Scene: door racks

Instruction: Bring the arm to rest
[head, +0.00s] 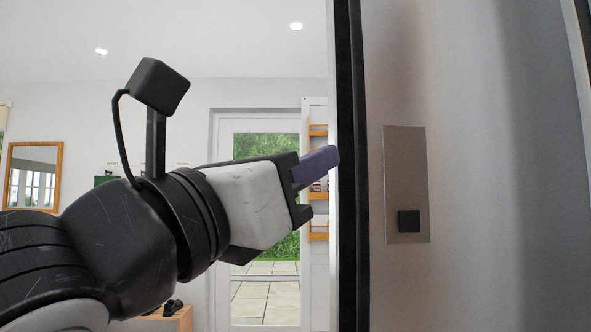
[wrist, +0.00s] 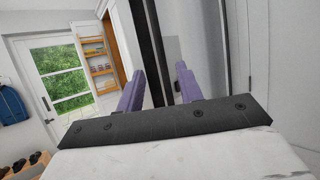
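My gripper (head: 322,163) reaches in from the left in the head view, with one purple finger visible and its tip overlapping the dark edge of a tall metal door or panel (head: 470,120). In the wrist view my gripper (wrist: 159,82) shows two purple fingers spread apart, with nothing held between them. The black edge strip (wrist: 150,45) of the panel appears in the gap between the fingers, beyond them. I cannot tell whether a finger touches it. My arm is stretched out, not folded in.
The tall metal panel, with a small plate and black square (head: 409,221), fills the right side close to my gripper. A glass door (head: 265,290) and a door rack with wooden shelves (head: 318,195) stand behind. A mirror (head: 32,176) hangs at left. Open room lies left of the panel.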

